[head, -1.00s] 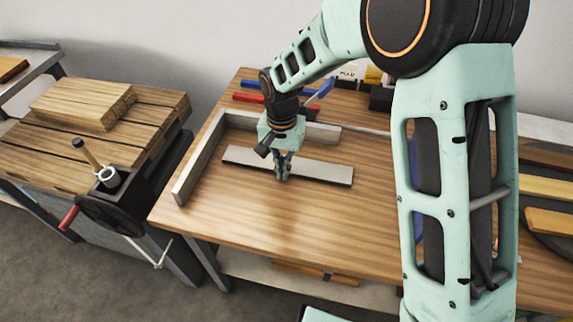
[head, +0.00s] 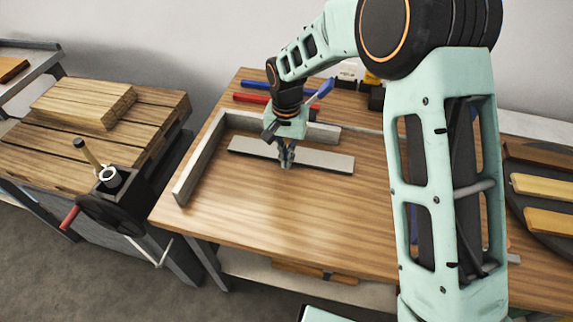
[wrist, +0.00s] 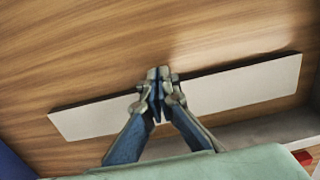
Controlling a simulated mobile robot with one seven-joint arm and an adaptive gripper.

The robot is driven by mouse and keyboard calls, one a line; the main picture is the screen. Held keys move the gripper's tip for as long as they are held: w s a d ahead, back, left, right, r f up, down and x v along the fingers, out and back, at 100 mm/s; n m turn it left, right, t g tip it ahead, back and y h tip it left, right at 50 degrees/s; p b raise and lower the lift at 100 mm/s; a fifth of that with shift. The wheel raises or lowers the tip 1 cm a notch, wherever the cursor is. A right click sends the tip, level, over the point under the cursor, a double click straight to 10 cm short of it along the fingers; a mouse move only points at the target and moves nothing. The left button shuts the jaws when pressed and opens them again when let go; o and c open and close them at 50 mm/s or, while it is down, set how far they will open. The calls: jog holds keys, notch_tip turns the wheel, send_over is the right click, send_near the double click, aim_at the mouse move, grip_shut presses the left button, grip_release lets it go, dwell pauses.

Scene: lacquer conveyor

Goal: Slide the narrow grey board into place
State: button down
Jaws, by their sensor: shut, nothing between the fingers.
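The narrow grey board (head: 320,160) lies flat on the wooden bench. It is also in the wrist view (wrist: 240,88), crossing the picture behind my fingers. A grey L-shaped fence has a left bar (head: 200,162) and a back bar (head: 325,132). The board lies inside the corner, roughly along the back bar; the wrist view shows a strip of bare wood between them. A gap also separates its left end from the left bar. My gripper (head: 286,160) is shut and empty, its fingertips low at the board's near long edge, around mid-length. Exact fingertip contact is hard to tell.
Blue and red bars (head: 252,98) lie behind the back bar. A vise bench with stacked planks (head: 85,103) stands at the left. A dark round holder with wooden pieces (head: 545,187) is at the right. The bench front (head: 260,220) is clear.

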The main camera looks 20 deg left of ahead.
jog(key=shift+w+a, duration=0.15)
jog(key=shift+w, duration=0.85)
jog(key=shift+w+a, duration=0.1)
jog(key=shift+w, duration=0.9)
jog(key=shift+s, duration=0.15)
jog(key=shift+s+d, duration=0.15)
jog(key=shift+s, duration=0.75)
jog(key=shift+r+p, duration=1.8)
jog(key=shift+r, duration=1.2)
